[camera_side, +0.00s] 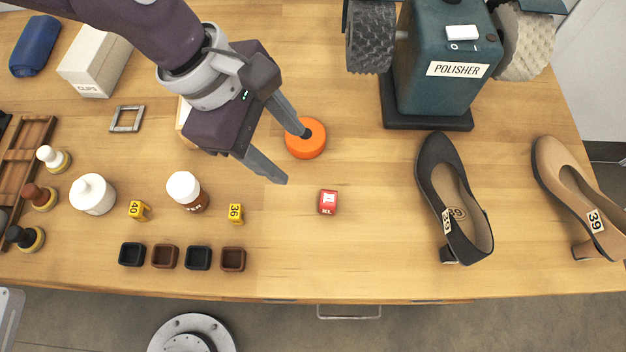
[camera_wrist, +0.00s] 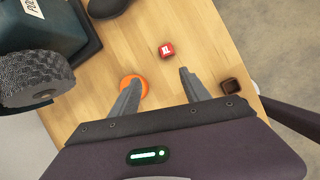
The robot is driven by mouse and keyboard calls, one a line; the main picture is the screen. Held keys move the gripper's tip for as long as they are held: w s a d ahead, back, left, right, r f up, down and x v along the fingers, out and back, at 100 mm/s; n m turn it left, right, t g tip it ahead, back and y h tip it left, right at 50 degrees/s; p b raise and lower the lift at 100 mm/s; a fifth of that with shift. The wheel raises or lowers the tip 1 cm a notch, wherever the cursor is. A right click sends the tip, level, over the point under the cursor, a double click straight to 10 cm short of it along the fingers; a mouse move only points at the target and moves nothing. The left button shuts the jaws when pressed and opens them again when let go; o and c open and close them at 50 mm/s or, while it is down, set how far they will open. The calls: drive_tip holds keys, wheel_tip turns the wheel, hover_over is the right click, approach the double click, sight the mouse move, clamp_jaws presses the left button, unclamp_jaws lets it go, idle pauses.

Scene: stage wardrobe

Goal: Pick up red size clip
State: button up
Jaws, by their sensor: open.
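The red size clip (camera_side: 327,202) is a small red block marked XL, lying on the bare wooden table right of the middle. It also shows in the wrist view (camera_wrist: 167,49), ahead of the fingers and between their lines. My gripper (camera_side: 293,157) is open and empty, above the table to the upper left of the clip in the side view. The wrist view shows its two fingers spread (camera_wrist: 162,80), apart from the clip. Nothing hides the clip.
An orange disc (camera_side: 306,140) lies beside one finger. Yellow clips (camera_side: 236,213), small square cups (camera_side: 198,258) and a brown bottle with a white cap (camera_side: 184,188) stand to the left. A black shoe (camera_side: 436,175), a tan shoe (camera_side: 566,170) and a polisher (camera_side: 432,90) stand right.

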drive_tip(key=n, duration=0.2)
approach(328, 198)
drive_tip(key=x, duration=0.2)
drive_tip(key=shift+g, duration=0.3)
drive_tip(key=x, duration=0.7)
drive_tip(key=shift+w, duration=0.15)
drive_tip(key=shift+r, duration=0.1)
clamp_jaws()
